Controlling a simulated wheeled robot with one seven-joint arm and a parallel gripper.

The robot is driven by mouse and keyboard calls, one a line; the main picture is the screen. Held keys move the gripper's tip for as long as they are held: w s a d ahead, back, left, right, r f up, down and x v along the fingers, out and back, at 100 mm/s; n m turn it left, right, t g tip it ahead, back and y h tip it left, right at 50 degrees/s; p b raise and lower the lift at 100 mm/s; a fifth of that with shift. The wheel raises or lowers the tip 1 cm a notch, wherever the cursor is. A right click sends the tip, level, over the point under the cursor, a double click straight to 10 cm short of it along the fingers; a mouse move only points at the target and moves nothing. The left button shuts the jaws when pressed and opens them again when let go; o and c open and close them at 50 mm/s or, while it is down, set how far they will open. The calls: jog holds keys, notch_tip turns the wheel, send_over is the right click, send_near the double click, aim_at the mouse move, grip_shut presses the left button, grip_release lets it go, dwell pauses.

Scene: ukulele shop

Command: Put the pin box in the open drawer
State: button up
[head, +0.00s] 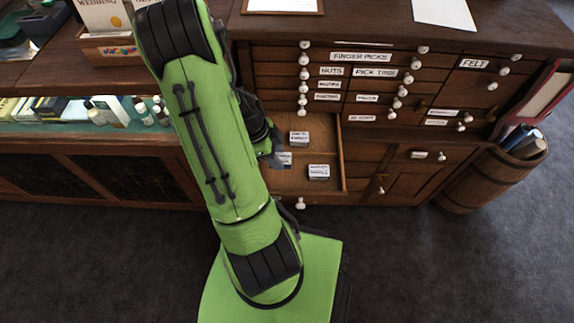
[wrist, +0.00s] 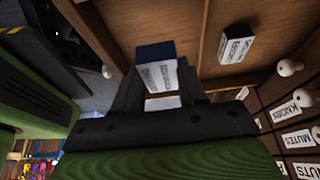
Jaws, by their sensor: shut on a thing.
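The open drawer (head: 330,149) is pulled out low in the dark wooden cabinet; its brown wood also shows in the wrist view (wrist: 195,22). My gripper (wrist: 157,88) is shut on a small box with a dark blue side and a white printed label, the pin box (wrist: 156,72). In the head view the pin box (head: 285,159) shows at the drawer's left part, beside my dark gripper, partly hidden by my arm. I cannot tell whether it touches the drawer floor. Two similar labelled boxes (head: 299,138) (head: 318,171) lie in the drawer.
Closed small drawers with white knobs and labels (head: 352,57) rise above the open drawer. A glass display case (head: 80,115) stands to the left. A wooden barrel (head: 490,178) stands at the right. The drawer floor has bare room between the boxes.

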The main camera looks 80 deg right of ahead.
aim_at(282, 174)
notch_tip(282, 174, down, 7)
jog(key=shift+r+b, duration=0.2)
jog(key=shift+b, duration=0.7)
jog(key=o, duration=1.1)
jog(key=shift+r, duration=0.1)
jog(key=p+v, duration=0.4)
jog(key=v, duration=0.8)
jog(key=shift+w+r, duration=0.1)
